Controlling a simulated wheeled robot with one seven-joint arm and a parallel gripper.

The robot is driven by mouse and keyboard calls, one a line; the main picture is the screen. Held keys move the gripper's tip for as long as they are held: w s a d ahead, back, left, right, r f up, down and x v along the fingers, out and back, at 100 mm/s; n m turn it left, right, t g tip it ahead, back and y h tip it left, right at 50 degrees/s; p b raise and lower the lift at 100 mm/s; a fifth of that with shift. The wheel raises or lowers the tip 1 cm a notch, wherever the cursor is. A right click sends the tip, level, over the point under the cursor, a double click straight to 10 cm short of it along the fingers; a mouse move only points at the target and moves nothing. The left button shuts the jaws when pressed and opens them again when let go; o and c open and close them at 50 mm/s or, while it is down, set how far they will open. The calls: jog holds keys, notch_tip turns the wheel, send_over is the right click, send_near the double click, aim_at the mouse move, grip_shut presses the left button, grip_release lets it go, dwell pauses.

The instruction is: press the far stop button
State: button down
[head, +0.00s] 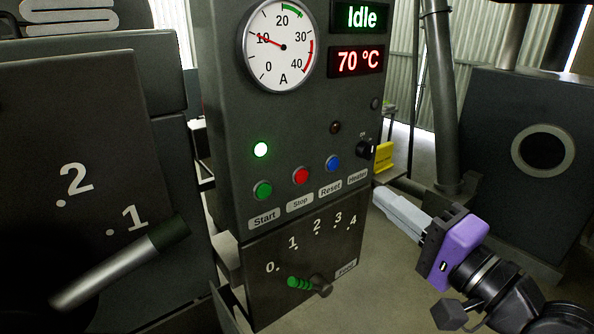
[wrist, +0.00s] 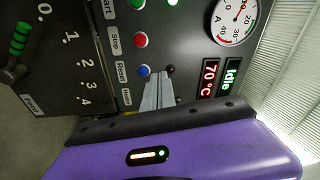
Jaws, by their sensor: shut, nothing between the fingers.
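The red stop button (head: 301,175) sits on a dark control panel (head: 225,120), above the label "Stop" and between a green Start button (head: 262,190) and a blue Reset button (head: 333,163). Only one stop button shows. In the wrist view the red button (wrist: 140,40) is uncovered. My gripper (head: 378,193) is shut and empty, with pale fingers and a purple body. In the head view it is right of the panel, apart from the red button. In the wrist view its fingertips (wrist: 160,76) appear beside the blue button (wrist: 144,71).
A green lamp (head: 261,149) glows above Start. The displays read "Idle" (head: 362,17) and "70 °C" (head: 357,61); the gauge (head: 279,46) needle is near 10. A black Heater knob (head: 367,149) is near my fingers. A green-handled Feed lever (head: 305,284) sticks out below.

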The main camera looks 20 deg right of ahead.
aim_at(301, 175)
jog(key=a+f, duration=0.1)
jog(key=a+f+m+g+y, duration=0.1)
jog(key=shift+a+f+g+y, duration=0.25)
jog(key=shift+f+g+y, duration=0.05)
jog(key=shift+f, duration=0.1)
jog(key=shift+w, duration=0.1)
jog(key=p+x, duration=0.2)
jog(key=x, duration=1.1)
jog(key=shift+w+a, duration=0.2)
jog(key=shift+w, duration=0.15)
jog(key=shift+w+a+r+p, duration=0.1)
jog(key=shift+w+p, duration=0.15)
jog(key=shift+w, duration=0.1)
jog(key=shift+w+a+r+p, duration=0.1)
jog(key=shift+w+a+p, duration=0.05)
jog(key=shift+w+p, duration=0.15)
jog(key=shift+a, duration=0.1)
